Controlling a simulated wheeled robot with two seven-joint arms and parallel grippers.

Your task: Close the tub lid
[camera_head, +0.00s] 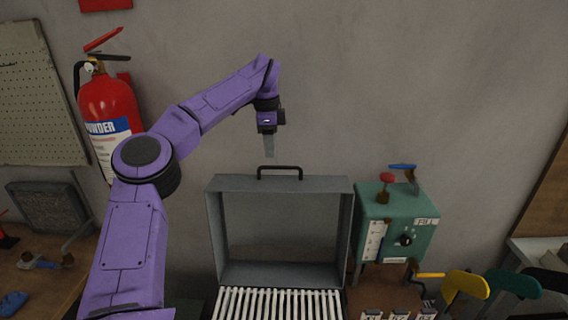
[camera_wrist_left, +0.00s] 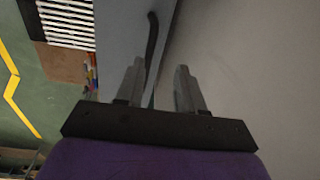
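The grey tub lid (camera_head: 283,225) stands open and upright at the back of the tub, its hollow inner side facing me. A black bar handle (camera_head: 280,168) sits on its top edge. Below it, the tub shows a row of white slats (camera_head: 278,304), cut off by the bottom of the head view. My left gripper (camera_head: 269,153) points down just above the handle, slightly to its left. In the left wrist view the left gripper (camera_wrist_left: 160,82) has its fingers apart, with nothing held; the lid's handle (camera_wrist_left: 151,45) lies ahead, near the left finger. My right gripper is not in view.
A green box with a gauge and knob (camera_head: 398,222) stands right of the lid. A red fire extinguisher (camera_head: 108,112) hangs on the wall at left. Yellow and green handled items (camera_head: 466,284) are at lower right. The wall is close behind the lid.

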